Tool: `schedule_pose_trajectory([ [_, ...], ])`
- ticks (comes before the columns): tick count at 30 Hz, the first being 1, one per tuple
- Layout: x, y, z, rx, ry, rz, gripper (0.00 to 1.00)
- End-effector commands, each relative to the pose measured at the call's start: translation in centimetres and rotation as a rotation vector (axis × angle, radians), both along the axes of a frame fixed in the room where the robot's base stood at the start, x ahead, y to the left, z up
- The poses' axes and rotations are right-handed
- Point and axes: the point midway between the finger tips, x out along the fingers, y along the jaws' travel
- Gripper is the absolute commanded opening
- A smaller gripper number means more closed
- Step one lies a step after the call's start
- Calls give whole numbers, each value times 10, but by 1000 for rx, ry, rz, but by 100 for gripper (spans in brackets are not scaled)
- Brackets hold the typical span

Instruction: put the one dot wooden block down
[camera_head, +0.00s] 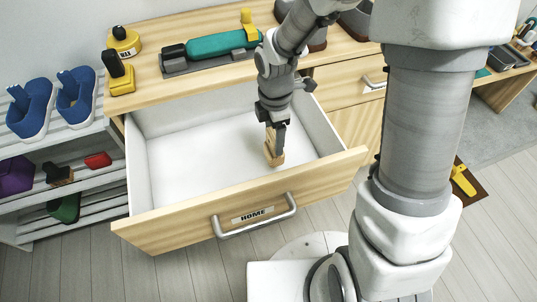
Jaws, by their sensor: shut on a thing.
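The wooden block (277,159) is a small light-brown piece low inside the open drawer, toward its right side. My gripper (275,145) points down into the drawer and is shut on the block. The block's lower end is close to the white drawer floor (200,165); I cannot tell whether it touches. Any dot on the block is too small to make out, and its upper part is partly hidden by my gripper's fingers.
The drawer front (165,229) has a HOME label and a metal handle (255,221). The drawer floor left of my gripper is clear. A teal item (222,44) and yellow-and-black things stand on the cabinet top. A shoe rack (90,170) stands at left.

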Motion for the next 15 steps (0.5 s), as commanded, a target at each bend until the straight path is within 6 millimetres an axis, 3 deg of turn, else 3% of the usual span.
schedule_pose_trajectory([
  [8, -12, 11, -17, 0, 0, -3, 0],
  [15, -11, 11, -50, 0, 0, -2, 0],
])
